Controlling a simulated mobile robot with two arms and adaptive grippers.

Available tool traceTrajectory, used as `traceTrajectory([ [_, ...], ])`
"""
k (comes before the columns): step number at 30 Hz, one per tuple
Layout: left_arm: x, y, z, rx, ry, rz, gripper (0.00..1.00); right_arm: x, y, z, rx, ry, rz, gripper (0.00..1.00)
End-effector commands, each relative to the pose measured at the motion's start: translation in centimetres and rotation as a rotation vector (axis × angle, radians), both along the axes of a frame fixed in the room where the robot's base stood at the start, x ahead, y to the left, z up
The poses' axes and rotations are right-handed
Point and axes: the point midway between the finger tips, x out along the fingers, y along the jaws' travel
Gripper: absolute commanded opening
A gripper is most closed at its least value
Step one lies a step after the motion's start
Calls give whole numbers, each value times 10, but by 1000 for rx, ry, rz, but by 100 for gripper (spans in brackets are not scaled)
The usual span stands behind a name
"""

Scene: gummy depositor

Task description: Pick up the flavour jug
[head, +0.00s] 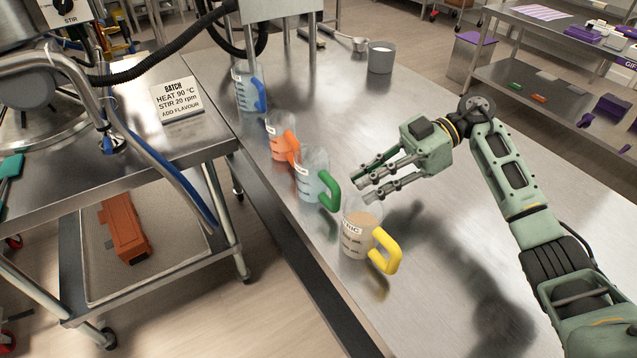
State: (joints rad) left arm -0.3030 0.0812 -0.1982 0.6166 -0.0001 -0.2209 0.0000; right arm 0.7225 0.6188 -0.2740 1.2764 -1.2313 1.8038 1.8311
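Several clear jugs stand upright in a row along the left edge of the steel table. The nearest has a yellow handle and a tan liquid (355,235), with a label ending in what looks like "TIC". Behind it are a green-handled jug (311,183), an orange-handled jug (281,136) and a blue-handled jug (249,88). Their labels are too small to read, so I cannot tell which holds flavour. My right gripper (363,188) is open and empty, its fingers pointing left, above and just behind the yellow-handled jug, apart from it. My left gripper is out of view.
A grey metal cup (381,58) and a scoop (345,40) stand at the table's far end. The table (430,250) is clear right of the jugs. A batch sign (177,101) stands on the left bench, beside hoses.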

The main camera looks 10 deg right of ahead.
Motion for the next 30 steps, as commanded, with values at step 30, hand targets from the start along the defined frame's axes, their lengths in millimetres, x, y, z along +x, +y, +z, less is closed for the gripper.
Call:
traceTrajectory([
  [30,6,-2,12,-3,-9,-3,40,-7,45,-20,1,0,-1,0],
])
